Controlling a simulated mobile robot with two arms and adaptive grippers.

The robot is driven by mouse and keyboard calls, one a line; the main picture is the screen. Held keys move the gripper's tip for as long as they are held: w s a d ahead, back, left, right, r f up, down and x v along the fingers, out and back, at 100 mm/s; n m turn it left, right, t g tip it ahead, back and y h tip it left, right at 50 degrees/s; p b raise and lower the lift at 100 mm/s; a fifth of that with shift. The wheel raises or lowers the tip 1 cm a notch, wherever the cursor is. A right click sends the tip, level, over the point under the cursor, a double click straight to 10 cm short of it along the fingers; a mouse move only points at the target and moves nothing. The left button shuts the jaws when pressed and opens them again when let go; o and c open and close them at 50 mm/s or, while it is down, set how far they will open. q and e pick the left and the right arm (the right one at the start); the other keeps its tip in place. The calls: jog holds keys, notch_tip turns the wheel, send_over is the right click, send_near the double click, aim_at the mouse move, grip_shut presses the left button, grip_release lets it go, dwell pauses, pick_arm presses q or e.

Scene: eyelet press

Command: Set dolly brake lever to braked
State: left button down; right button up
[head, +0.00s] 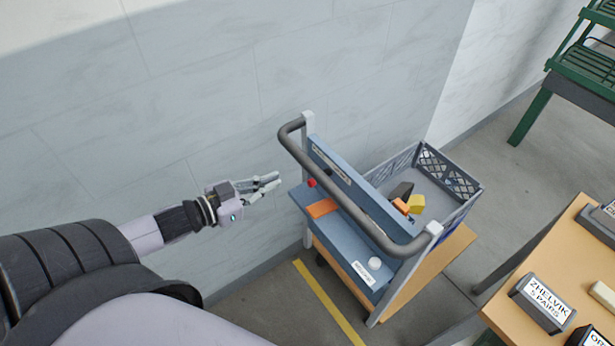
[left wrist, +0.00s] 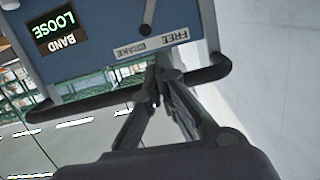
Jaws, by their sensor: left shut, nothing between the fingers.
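The dolly (head: 345,225) stands near the wall with a blue panel under its dark handlebar (head: 345,190). A small red knob (head: 312,183) shows at the panel's left end; I cannot tell whether it belongs to the brake lever. The lever's setting is unclear. My left gripper (head: 276,181) is shut and empty, just left of the dolly; its fingertips (left wrist: 158,72) point at the label. My right gripper is not in view.
A display reading BAND LOOSE (left wrist: 57,33) is on the panel. The dolly's grey crate (head: 462,207) holds orange, yellow and dark pieces. A wooden table (head: 510,290) with labelled boxes is at right. The wall (head: 180,110) is close behind my left arm.

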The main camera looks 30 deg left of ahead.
pick_arm(q)
jog(key=w+d+f, duration=0.3)
jog(key=w+f, duration=0.2)
jog(key=w, duration=0.4)
jog(key=shift+w+d+f, duration=0.25)
jog(key=shift+w+f, duration=0.05)
jog(key=shift+f, duration=0.1)
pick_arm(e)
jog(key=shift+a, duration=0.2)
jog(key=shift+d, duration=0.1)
